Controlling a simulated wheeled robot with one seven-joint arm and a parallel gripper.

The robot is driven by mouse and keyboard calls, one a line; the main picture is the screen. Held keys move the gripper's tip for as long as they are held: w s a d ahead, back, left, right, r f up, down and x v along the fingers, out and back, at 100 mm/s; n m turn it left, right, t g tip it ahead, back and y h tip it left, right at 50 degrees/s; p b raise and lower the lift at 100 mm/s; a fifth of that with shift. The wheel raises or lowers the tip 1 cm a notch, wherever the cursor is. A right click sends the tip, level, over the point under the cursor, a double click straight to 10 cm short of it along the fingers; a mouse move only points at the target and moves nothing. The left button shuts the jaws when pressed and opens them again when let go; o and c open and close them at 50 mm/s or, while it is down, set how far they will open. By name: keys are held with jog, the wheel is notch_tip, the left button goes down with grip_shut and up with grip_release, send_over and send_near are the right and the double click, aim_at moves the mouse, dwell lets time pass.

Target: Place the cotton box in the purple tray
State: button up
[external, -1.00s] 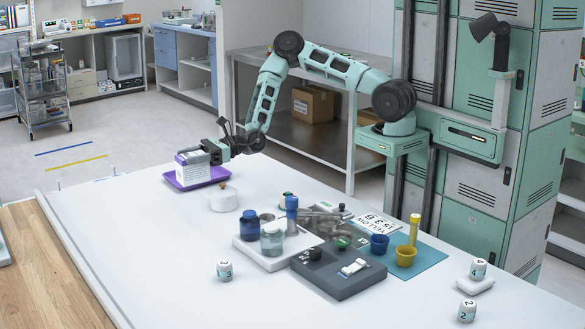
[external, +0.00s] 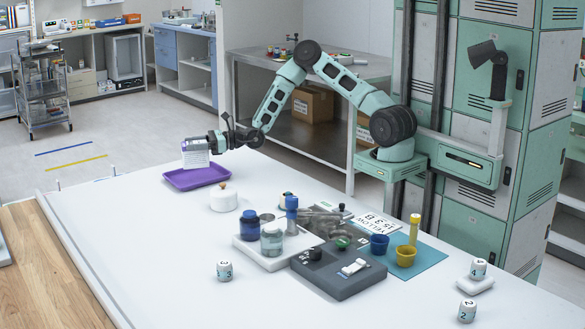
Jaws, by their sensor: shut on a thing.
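The cotton box (external: 195,154) is white with a purple band and printed text on its side. My gripper (external: 211,143) is shut on it from the right. The box is held upright above the purple tray (external: 197,179), with its lower edge over the tray's back part. The bare tray floor shows below it. The tray lies flat at the far left of the white table. The finger contact on the box's far side is hidden.
A round white container (external: 223,201) stands just in front of the tray. A blue jar (external: 249,225), a clear jar (external: 272,240), a grey organizer (external: 338,268) and yellow cup (external: 405,256) crowd the middle. The front left of the table is mostly clear.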

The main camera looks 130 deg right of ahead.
aim_at(195, 156)
jog(key=shift+f, duration=2.2)
jog(key=shift+f, duration=0.15)
jog(key=o, duration=1)
